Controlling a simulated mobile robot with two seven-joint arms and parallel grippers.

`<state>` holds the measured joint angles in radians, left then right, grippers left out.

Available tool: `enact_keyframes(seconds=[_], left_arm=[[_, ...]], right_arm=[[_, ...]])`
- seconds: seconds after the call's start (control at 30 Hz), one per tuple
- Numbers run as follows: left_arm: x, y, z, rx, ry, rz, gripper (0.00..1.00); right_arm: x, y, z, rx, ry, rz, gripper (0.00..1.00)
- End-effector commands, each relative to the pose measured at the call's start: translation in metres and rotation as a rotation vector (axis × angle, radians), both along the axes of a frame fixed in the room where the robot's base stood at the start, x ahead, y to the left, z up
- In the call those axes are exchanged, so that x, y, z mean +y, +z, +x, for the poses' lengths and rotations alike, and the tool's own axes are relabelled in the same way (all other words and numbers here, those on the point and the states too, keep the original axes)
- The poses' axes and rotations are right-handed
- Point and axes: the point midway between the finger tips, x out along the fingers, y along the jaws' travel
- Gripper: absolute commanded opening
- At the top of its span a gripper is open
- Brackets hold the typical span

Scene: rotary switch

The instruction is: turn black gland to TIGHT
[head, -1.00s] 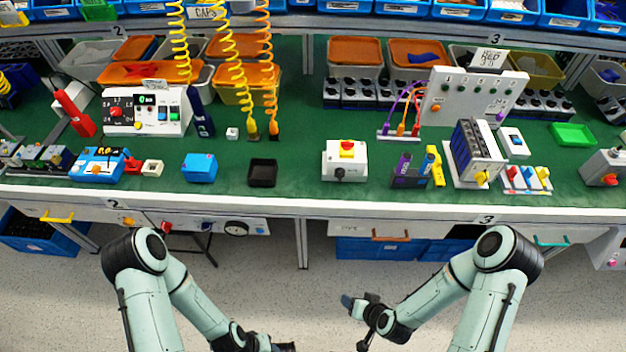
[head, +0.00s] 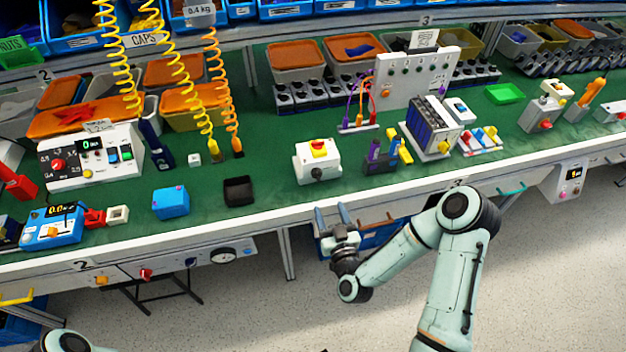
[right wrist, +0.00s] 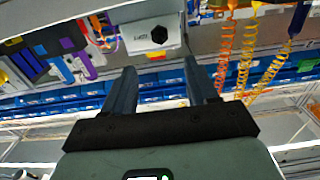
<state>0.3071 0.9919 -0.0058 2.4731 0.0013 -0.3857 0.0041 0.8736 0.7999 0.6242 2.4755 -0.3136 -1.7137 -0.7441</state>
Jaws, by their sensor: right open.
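The black gland (head: 318,174) is on the front face of a white box (head: 303,165) with a red and yellow button on top, near the front edge of the green bench. In the right wrist view the gland (right wrist: 159,35) shows as a black hexagon on the white box (right wrist: 128,43), with small lettering beside it too blurred to read surely. My right gripper (head: 332,212) is open and empty, in front of the bench edge and below the box, apart from the gland. Its two fingers (right wrist: 160,68) point toward the box in the wrist view. My left gripper is out of view.
A black tray (head: 239,190) and a blue box (head: 170,202) stand left of the white box. Purple and yellow parts (head: 380,158) stand to its right. The bench's white front edge (head: 270,220) runs below it. Yellow and orange coiled hoses hang at left.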

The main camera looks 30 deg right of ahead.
Motion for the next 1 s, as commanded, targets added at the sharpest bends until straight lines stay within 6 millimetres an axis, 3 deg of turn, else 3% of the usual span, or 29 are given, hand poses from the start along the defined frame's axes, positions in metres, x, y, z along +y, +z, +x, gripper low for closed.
enact_keyframes(seconds=[0.3,0.5,0.7,1.0], left_arm=[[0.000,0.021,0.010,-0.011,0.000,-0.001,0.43],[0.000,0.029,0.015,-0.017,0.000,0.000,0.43],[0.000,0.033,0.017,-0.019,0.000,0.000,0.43],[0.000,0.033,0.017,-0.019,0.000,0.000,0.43]], right_arm=[[-0.016,0.003,0.065,-0.001,-0.004,0.002,0.58],[-0.024,0.002,0.098,0.000,-0.001,0.003,0.58],[-0.027,0.001,0.113,0.001,0.000,0.002,0.58],[-0.027,0.000,0.115,0.003,0.001,0.003,0.58]])
